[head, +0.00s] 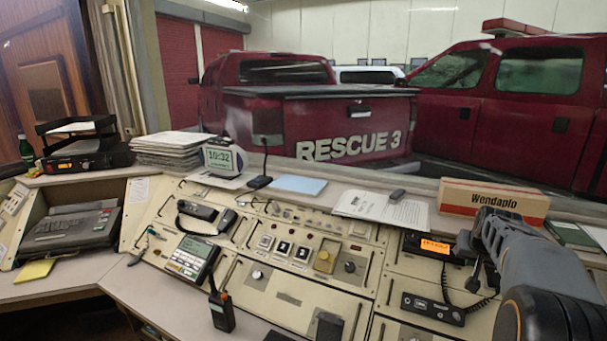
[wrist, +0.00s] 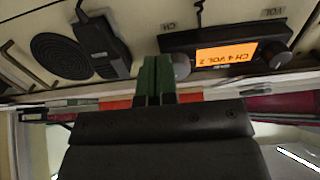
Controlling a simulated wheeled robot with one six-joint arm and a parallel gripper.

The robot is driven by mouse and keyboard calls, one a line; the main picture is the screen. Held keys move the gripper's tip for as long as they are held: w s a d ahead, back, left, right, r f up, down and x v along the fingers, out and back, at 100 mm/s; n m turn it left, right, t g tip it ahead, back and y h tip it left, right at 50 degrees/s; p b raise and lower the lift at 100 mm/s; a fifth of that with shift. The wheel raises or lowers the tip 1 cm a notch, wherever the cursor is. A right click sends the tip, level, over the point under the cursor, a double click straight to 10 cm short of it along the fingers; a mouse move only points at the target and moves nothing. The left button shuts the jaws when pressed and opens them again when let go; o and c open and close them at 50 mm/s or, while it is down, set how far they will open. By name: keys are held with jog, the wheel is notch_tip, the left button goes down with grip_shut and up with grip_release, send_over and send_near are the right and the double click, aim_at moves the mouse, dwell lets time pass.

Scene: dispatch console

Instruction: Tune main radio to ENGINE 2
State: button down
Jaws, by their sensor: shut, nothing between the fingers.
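The main radio is a dark unit with a lit orange display (head: 435,246) at the right of the console. In the wrist view, which is upside down, the display (wrist: 227,56) appears to read CH 4 VOL 2. A grey knob (wrist: 181,66) sits at the display's left end there, on the side labelled CH. A dark knob (wrist: 276,54) sits at the other end, by the VOL label. My gripper (wrist: 153,62) has its green fingers together and empty, just left of the CH knob, apparently not gripping it. In the head view the fingertips are not clear.
A dark handset (wrist: 100,42) is beside a round speaker grille (wrist: 62,58) left of my fingers in the wrist view. A radio with a coiled cord (head: 433,308) lies below the main one. A Wendaplo box (head: 493,200) stands on the ledge behind.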

jog(key=shift+p+v, duration=0.3)
jog(key=shift+v, duration=1.2)
jog(key=shift+w, duration=0.15)
